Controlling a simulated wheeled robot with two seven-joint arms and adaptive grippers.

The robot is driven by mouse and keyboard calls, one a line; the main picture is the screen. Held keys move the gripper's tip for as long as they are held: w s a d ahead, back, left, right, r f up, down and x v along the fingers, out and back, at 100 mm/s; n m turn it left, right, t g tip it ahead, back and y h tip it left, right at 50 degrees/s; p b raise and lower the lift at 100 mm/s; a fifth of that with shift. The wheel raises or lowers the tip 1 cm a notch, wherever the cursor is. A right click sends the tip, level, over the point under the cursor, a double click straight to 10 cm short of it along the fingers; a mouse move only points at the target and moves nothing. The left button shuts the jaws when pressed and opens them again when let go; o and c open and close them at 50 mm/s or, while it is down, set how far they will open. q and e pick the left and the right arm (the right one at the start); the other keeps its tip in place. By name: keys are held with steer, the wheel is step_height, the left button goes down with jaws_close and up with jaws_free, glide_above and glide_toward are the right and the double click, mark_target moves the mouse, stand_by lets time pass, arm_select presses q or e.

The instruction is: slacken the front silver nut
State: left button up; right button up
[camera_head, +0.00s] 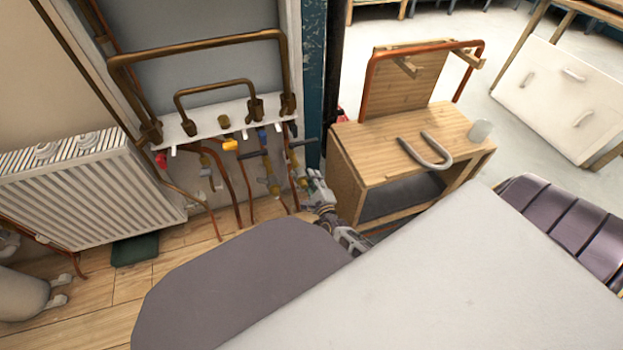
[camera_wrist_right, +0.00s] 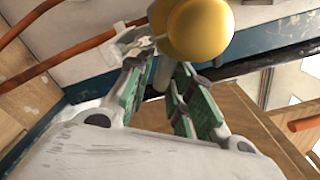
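My right gripper (camera_head: 318,188) is in the head view at the right end of the pipe and valve row, near the wooden box. In the right wrist view my right gripper (camera_wrist_right: 160,75) has its two green-padded fingers apart, with a visible gap between them. A narrow grey cylindrical part (camera_wrist_right: 163,74) shows between the fingertips, below a large round yellow brass part (camera_wrist_right: 195,30). A small silver fitting (camera_wrist_right: 140,46) lies just beyond the left fingertip. I cannot tell which piece is the front silver nut. In the head view the gripper and its arm hide that spot.
Copper pipes and several valves hang below a white shelf (camera_head: 222,118). A ribbed white radiator (camera_head: 95,190) stands at left. A wooden box (camera_head: 400,140) with a bent grey pipe (camera_head: 428,150) is close on the right. A dark blue post (camera_head: 313,80) stands behind.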

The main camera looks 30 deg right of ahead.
steer(key=shift+w+d, duration=0.1)
steer(key=shift+w, duration=0.25)
steer(key=shift+c, duration=0.5)
jaws_close()
arm_select(q)
steer(key=shift+w+d, duration=0.1)
